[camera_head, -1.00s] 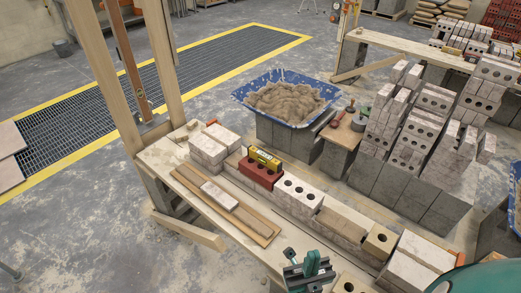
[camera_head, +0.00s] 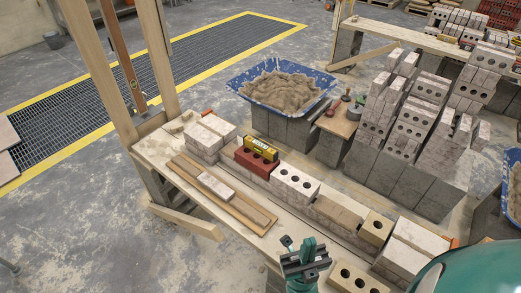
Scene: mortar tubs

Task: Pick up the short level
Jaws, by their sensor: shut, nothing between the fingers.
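The short level (camera_head: 261,149) is a small yellow and black bar. It lies on top of a red brick with holes (camera_head: 257,163) in the row of bricks on the plank bench. My gripper (camera_head: 305,258) is at the bottom of the view, above the near end of the bench. It is shut and empty, well apart from the level, which is farther back and to the left.
White bricks (camera_head: 295,184) with holes continue the row to the right, with pale bricks (camera_head: 210,135) stacked to the left. A wooden board (camera_head: 180,163) carries a brick in front. A blue mortar tub (camera_head: 320,103) stands behind. Timber posts (camera_head: 160,60) rise at the left end.

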